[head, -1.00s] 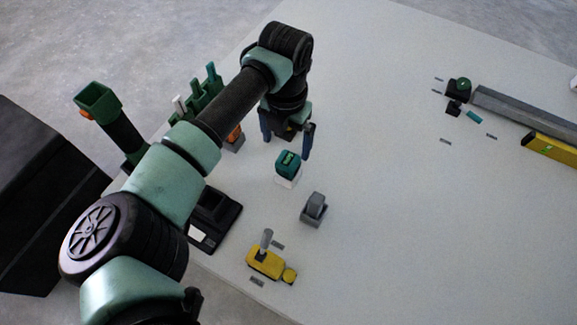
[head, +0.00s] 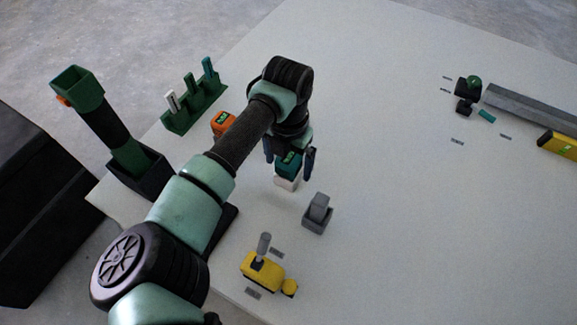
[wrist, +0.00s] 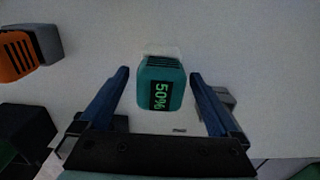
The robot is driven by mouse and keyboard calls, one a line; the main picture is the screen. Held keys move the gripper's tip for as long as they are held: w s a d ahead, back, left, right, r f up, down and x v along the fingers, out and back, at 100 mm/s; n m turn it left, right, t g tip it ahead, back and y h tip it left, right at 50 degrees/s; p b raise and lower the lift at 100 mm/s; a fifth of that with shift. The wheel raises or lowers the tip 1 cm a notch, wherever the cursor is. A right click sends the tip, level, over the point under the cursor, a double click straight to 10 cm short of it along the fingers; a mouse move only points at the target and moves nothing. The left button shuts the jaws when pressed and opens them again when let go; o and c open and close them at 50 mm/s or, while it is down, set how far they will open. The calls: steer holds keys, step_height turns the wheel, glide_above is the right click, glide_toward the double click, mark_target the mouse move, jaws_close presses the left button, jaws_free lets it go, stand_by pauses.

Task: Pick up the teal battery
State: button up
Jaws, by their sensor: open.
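The teal battery (head: 289,163) sits on a small white block (head: 286,183) on the table. My gripper (head: 290,166) is open, with one finger on each side of the battery and a visible gap to each in the wrist view (wrist: 158,82). The battery is not gripped.
An orange battery (head: 223,123) is to the left, near a green rack (head: 193,108). A grey block in a grey holder (head: 317,213) and a yellow tool (head: 262,273) stand in front. The middle right of the white table (head: 400,200) is clear.

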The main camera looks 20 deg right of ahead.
jaws_close()
steer(key=shift+r, duration=0.1)
stand_by(0.3)
step_height(320, 180, up, 10)
steer(key=p, duration=0.6)
stand_by(0.3)
